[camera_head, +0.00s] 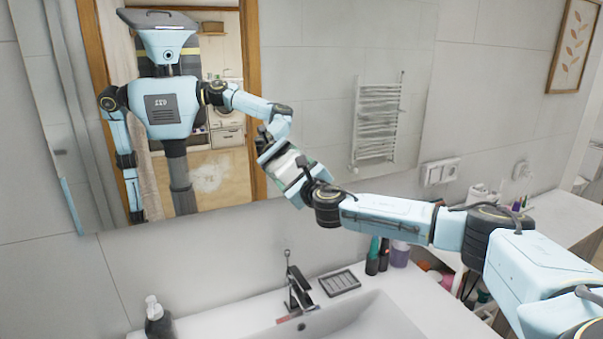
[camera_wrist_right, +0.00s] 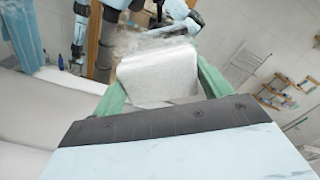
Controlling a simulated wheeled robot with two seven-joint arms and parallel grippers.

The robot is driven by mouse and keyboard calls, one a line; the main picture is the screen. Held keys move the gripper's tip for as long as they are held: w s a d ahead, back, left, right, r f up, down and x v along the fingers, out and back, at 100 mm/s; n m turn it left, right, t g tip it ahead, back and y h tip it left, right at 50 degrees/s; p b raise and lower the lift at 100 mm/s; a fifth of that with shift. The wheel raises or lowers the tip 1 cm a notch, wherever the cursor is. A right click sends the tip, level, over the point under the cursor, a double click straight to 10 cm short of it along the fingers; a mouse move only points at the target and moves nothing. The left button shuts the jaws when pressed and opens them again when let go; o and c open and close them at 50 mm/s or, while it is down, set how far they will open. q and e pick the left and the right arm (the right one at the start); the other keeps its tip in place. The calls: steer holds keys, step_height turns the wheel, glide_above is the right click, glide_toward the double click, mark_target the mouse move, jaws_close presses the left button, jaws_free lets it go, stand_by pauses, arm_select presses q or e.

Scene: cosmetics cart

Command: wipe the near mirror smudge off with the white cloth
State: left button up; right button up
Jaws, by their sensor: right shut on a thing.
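The mirror (camera_head: 300,60) hangs on the tiled wall. My right arm reaches across to it from the right. My right gripper (camera_head: 287,168) is shut on the white cloth, held close to the mirror; I cannot tell whether it touches. In the right wrist view the cloth (camera_wrist_right: 158,76) is a pale block between green fingers (camera_wrist_right: 112,98). A whitish, blotchy smudge (camera_head: 208,176) shows on the lower mirror, left of the gripper. A pale smear (camera_wrist_right: 150,42) shows just beyond the cloth in the wrist view. My left gripper is outside the direct view.
Below the mirror is a white sink (camera_head: 350,318) with a dark faucet (camera_head: 298,290). A soap dispenser (camera_head: 157,318) stands left, and a soap dish (camera_head: 340,282) and bottles (camera_head: 400,254) stand right. My reflection fills the mirror's left part. A wall socket (camera_head: 439,172) is right of the mirror.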

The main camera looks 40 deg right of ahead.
mark_target(266, 163)
steer(key=shift+w+a, duration=0.25)
steer(key=shift+a, duration=0.85)
steer(key=shift+w+a, duration=0.25)
steer(key=shift+a, duration=0.85)
steer(key=shift+w+a, duration=0.25)
steer(key=shift+a, duration=0.85)
steer(key=shift+d+r, duration=0.15)
steer(key=shift+r, duration=1.25)
steer(key=s+d, duration=0.1)
steer(key=d, duration=0.6)
steer(key=s+d, duration=0.1)
steer(key=d, duration=0.3)
steer(key=shift+s+f, duration=0.15)
steer(key=shift+s, duration=0.15)
steer(key=shift+a, duration=0.1)
steer(key=shift+w+a, duration=0.45)
steer(key=shift+a, duration=1.4)
steer(key=shift+w+a, duration=0.4)
steer(key=shift+a, duration=1.45)
steer(key=shift+w+a, duration=0.45)
steer(key=shift+a, duration=1.4)
steer(key=shift+v, duration=3.05)
